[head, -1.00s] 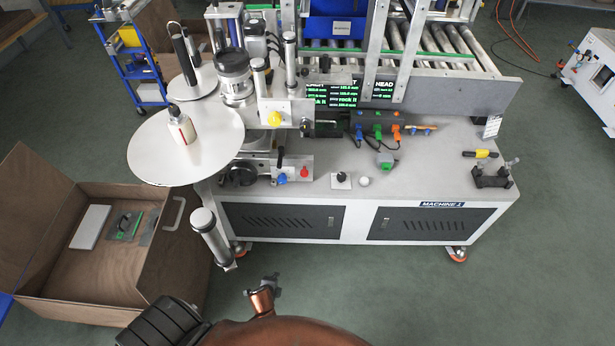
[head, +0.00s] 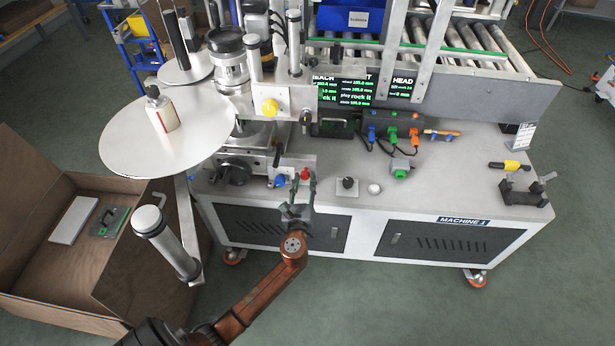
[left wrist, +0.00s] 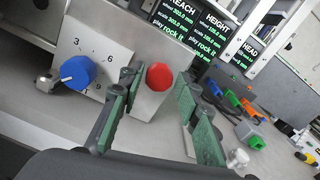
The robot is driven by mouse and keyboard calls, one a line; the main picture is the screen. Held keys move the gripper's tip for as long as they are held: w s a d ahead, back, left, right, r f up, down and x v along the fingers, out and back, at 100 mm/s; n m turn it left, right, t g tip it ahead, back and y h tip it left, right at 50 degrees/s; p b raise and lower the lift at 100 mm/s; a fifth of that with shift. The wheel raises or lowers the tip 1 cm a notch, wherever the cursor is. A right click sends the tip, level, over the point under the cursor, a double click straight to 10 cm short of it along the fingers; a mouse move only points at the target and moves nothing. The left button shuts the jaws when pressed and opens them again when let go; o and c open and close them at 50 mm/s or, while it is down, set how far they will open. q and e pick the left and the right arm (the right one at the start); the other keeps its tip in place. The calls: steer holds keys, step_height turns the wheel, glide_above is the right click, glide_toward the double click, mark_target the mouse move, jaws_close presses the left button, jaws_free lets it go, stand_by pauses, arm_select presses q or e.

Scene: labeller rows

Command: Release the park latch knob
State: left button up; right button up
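A red knob (head: 304,174) sits on a small sloped plate at the front of the machine's lower left unit. It also shows in the left wrist view (left wrist: 160,76). No label on it is readable, so I cannot tell if it is the park latch knob. My left gripper (head: 298,184) is open just in front of it. In the left wrist view the green-padded fingers stand apart, with the red knob between their tips; contact cannot be told. A blue knob (left wrist: 78,72) on a numbered dial is left of the fingers. My right gripper is not in view.
A yellow knob (head: 269,107) sits higher on the unit. A black button (head: 347,184) and a white knob (head: 374,189) are on the tabletop to the right. A large white disc (head: 120,140) holds a bottle (head: 160,112).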

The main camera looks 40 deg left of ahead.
arm_select(q)
steer(key=shift+x, duration=1.15)
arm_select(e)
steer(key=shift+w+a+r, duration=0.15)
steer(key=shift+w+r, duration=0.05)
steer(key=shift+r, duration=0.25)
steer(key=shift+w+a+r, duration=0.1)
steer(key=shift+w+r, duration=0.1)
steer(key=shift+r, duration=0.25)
arm_select(q)
steer(key=shift+c, duration=0.6)
jaws_close()
